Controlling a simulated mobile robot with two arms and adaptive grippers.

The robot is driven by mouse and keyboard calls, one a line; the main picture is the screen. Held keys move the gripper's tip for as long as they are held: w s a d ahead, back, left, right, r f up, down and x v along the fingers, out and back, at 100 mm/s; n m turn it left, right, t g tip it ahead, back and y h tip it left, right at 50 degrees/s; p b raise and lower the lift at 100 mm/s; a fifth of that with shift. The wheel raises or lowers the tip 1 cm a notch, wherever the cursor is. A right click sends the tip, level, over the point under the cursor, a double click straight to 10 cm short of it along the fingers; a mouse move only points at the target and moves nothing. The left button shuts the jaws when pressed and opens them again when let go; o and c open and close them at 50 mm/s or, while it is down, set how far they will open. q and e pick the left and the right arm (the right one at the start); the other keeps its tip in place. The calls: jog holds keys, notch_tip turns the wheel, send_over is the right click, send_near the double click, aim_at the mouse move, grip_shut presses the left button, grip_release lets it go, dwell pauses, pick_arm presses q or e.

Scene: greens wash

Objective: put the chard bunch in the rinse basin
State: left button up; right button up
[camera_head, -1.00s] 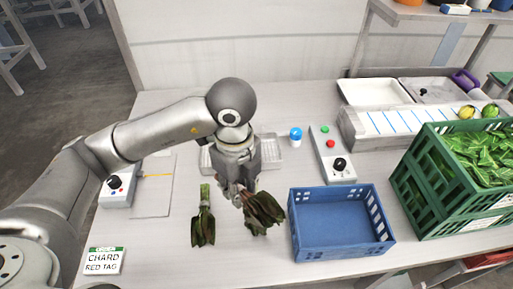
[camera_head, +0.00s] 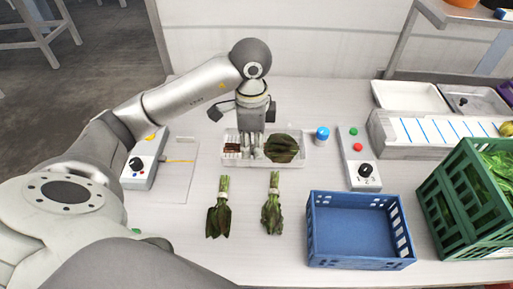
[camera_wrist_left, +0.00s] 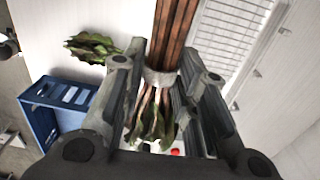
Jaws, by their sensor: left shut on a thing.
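My left gripper (camera_head: 252,153) is shut on a chard bunch (camera_head: 283,149) with dark leaves and reddish-brown stems. In the head view the bunch lies sideways across a pale slotted tray (camera_head: 299,160), leaves right of the fingers, stems left. I cannot tell whether it touches the tray. The left wrist view shows the brown stems (camera_wrist_left: 175,32) and a pale band between the fingers. Two other bunches, with green stems, lie on the table: a left one (camera_head: 218,210) and a right one (camera_head: 271,205). A white basin (camera_head: 410,97) stands at the back right. My right gripper is out of view.
A blue crate (camera_head: 360,250) stands right of the loose bunches. A blue-capped jar (camera_head: 322,136) and a button box (camera_head: 358,160) stand right of the tray. A green crate (camera_head: 465,205) of leaves is at far right. Another control box (camera_head: 144,165) is at left.

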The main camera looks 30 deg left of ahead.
pick_arm(q)
jog(key=w+a+f+p, duration=0.1)
jog(key=w+f, duration=0.1)
jog(key=w, duration=0.1)
jog(key=w+a+f+p, duration=0.1)
jog(key=w+a+f, duration=0.1)
jog(key=f, duration=0.1)
jog(key=w+a+f, duration=0.2)
jog(key=w, duration=0.1)
jog(key=shift+w+a+f+p, duration=0.15)
jog(key=shift+w+f+p, duration=0.1)
jog(key=shift+w+p, duration=0.15)
jog(key=shift+w+a+f, duration=0.3)
jog(key=shift+w+f, duration=0.05)
jog(key=shift+f, duration=0.3)
notch_tip(320, 180, down, 2)
jog(key=shift+f+p, duration=0.15)
jog(key=shift+p, duration=0.75)
jog(key=shift+f, duration=0.25)
jog(key=shift+f, duration=0.1)
